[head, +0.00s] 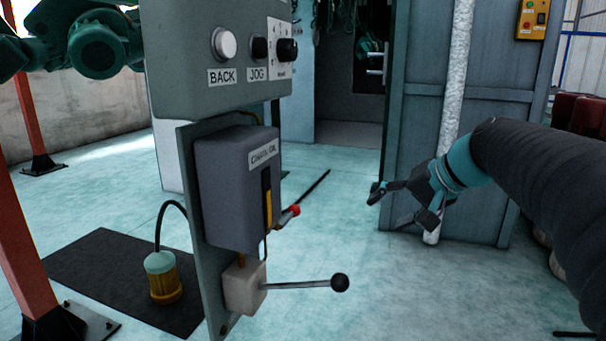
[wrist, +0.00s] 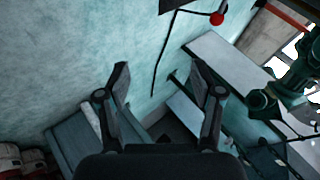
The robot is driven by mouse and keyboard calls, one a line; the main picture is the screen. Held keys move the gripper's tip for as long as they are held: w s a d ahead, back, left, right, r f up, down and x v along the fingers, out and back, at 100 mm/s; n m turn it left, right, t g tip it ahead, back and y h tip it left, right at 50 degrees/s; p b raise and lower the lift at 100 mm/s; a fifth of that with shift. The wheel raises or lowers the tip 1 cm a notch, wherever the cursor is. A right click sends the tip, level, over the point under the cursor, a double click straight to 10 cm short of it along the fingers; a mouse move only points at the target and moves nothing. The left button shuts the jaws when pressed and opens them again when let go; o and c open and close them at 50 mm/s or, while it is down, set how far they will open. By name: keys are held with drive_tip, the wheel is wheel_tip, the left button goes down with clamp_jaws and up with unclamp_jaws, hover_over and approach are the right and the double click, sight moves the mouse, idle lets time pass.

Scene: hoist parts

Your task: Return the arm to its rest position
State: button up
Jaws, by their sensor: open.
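My gripper (head: 388,208) hangs in the air at the right of the head view, at the end of my dark sleeved arm. Its fingers are apart with nothing between them, and they point left towards the control post. In the wrist view the two fingers of my gripper (wrist: 166,82) stand wide apart, with pale floor showing between them. The gripper is apart from the lever with the black ball knob (head: 340,283) and from the red-tipped lever (head: 290,212) on the post. The red tip also shows in the wrist view (wrist: 217,19).
The control post carries a panel with BACK and JOG buttons (head: 223,45) and a grey box (head: 235,190). A yellow lamp-like item (head: 163,277) stands on a dark mat (head: 100,265). A blue-grey cabinet (head: 420,135) with a white pipe (head: 455,75) stands behind my gripper. Open floor lies between.

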drive_tip(key=s+f+n+h, duration=0.1)
drive_tip(key=s+f+h, duration=0.1)
drive_tip(key=s+f, duration=0.3)
drive_tip(key=s+f+n+h+p, duration=0.1)
drive_tip(key=s+f, duration=0.3)
drive_tip(key=s, duration=0.6)
drive_tip(key=s+a+f+n+g+h, duration=0.1)
drive_tip(key=s+f+n+h, duration=0.1)
drive_tip(key=s+f, duration=0.3)
drive_tip(key=shift+s+f+h+p, duration=0.35)
drive_tip(key=shift+s+h, duration=0.25)
drive_tip(key=shift+s, duration=1.15)
